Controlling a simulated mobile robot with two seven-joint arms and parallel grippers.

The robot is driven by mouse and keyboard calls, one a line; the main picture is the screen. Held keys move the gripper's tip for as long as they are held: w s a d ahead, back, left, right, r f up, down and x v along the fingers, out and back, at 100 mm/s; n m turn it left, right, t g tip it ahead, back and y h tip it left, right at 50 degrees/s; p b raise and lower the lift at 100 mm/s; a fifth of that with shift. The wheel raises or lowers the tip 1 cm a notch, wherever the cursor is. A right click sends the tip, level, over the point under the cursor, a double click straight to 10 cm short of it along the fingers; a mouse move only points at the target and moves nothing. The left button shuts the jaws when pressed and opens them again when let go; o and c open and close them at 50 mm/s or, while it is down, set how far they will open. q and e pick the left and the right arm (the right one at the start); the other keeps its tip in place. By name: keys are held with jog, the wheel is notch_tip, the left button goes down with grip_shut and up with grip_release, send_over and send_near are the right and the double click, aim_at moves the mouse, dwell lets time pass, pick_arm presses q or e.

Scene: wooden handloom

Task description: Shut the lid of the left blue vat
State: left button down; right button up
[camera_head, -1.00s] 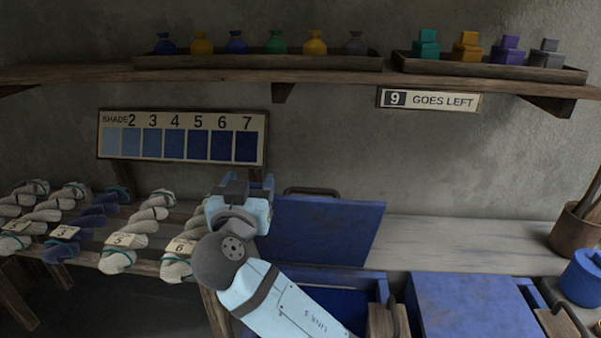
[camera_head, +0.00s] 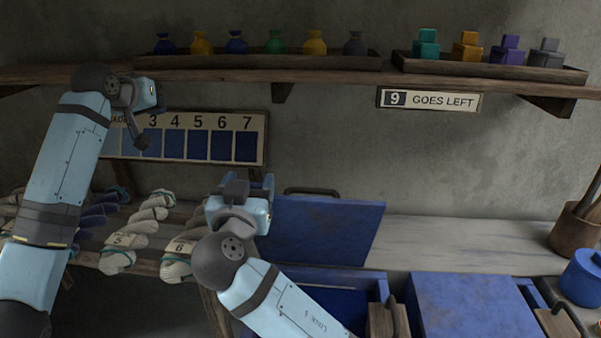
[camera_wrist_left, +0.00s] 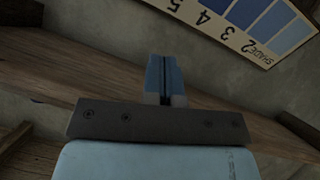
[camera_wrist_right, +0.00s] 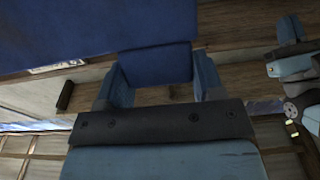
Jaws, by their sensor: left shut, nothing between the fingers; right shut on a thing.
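The left blue vat (camera_head: 345,302) stands at lower centre in the head view, its dark blue inside partly showing. Its blue lid (camera_head: 325,232) is raised and tilted back behind it, with a dark handle at the top edge. My right gripper (camera_head: 248,187) is at the lid's left edge. In the right wrist view its fingers are shut on a blue block-like part at the lid (camera_wrist_right: 90,28). How that part joins the lid is unclear. My left gripper (camera_wrist_left: 165,78) is shut and empty, raised in front of the shade board, away from the vat.
The shade board (camera_head: 220,146) hangs on the wall at left. Numbered yarn skeins (camera_head: 140,238) lie on the bench below it. A second blue vat (camera_head: 470,305) with its lid down stands to the right. A shelf (camera_head: 330,82) with trays runs above.

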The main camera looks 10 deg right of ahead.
pick_arm(q)
jog(key=s+d+m+g, duration=0.3)
jog(key=d+m, duration=0.3)
jog(key=d, duration=0.4)
jog(key=n+g+y, duration=0.4)
jog(key=g+y, duration=0.1)
jog(key=g, duration=0.4)
send_near(300, 189)
notch_tip(300, 189, down, 8)
jog(key=w, duration=0.1)
jog(key=shift+r, duration=0.2)
jog(key=shift+s+a+f+t, duration=0.1)
jog(key=shift+s+f+t, duration=0.1)
jog(key=shift+s, duration=0.25)
jog(key=shift+s+a+f+t, duration=0.1)
jog(key=shift+s+t, duration=0.1)
jog(key=shift+s, duration=0.25)
